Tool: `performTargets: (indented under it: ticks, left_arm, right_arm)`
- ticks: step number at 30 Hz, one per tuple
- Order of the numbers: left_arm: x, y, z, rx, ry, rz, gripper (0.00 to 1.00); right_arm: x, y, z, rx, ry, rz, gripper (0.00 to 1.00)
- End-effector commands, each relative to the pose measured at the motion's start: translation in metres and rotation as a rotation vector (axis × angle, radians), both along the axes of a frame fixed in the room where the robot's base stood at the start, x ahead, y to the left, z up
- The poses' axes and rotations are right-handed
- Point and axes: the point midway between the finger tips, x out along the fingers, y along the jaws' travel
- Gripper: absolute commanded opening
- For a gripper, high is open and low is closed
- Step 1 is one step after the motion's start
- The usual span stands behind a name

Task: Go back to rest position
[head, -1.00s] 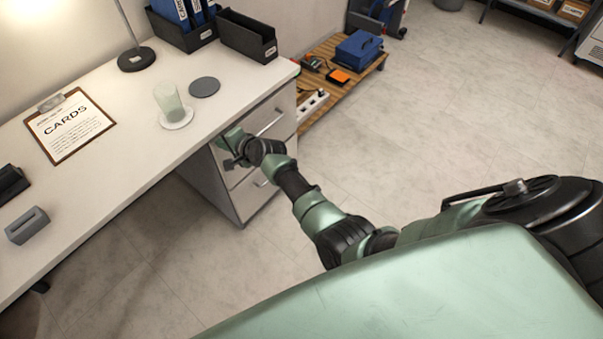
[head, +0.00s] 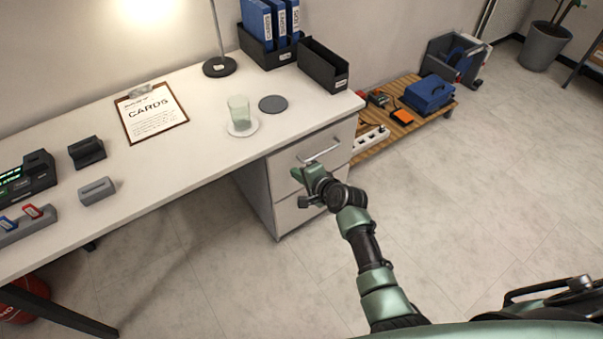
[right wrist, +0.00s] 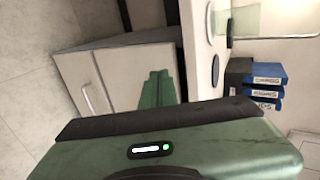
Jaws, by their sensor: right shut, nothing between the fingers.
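My right gripper (head: 302,188) is shut and empty. In the head view it is in front of the white drawer cabinet (head: 257,198), just below the top drawer's handle (head: 322,153). I cannot tell whether it touches the cabinet. My right arm (head: 364,245) reaches up to it from the bottom of the view. In the right wrist view the green fingers (right wrist: 157,90) show side by side against the pale cabinet front (right wrist: 125,75). Both drawers look closed. My left gripper is not in view.
The white desk (head: 200,165) holds a clipboard (head: 152,112), a glass (head: 239,110) on a white coaster, a grey disc (head: 273,104) and a lamp (head: 219,66). A low wooden platform (head: 385,128) with tools stands right of the cabinet. The floor (head: 480,210) at right is clear.

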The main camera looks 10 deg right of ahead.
Motion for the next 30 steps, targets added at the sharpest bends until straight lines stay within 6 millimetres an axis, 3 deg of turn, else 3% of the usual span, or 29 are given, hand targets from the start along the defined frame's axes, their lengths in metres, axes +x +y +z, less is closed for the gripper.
performTargets:
  ticks: [10,14,17,20,24,26,30]
  left_arm:
    - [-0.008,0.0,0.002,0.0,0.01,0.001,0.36]
    - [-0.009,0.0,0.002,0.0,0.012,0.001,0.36]
    - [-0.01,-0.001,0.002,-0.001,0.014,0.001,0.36]
    - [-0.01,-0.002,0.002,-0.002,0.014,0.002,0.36]
    - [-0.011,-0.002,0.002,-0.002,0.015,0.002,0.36]
    - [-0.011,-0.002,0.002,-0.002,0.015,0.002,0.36]
    - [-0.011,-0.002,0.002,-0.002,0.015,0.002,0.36]
  right_arm:
    - [-0.015,-0.006,0.009,-0.001,0.001,0.001,0.0]
    - [-0.021,-0.006,-0.003,-0.024,0.015,0.01,0.0]
    - [-0.039,-0.007,-0.04,-0.099,0.056,0.044,0.0]
    - [-0.073,-0.01,-0.097,-0.226,0.121,0.112,0.0]
    - [-0.14,-0.018,-0.182,-0.431,0.215,0.255,0.0]
    - [-0.173,-0.023,-0.214,-0.513,0.255,0.327,0.0]
    - [-0.258,-0.037,-0.28,-0.69,0.336,0.519,0.0]
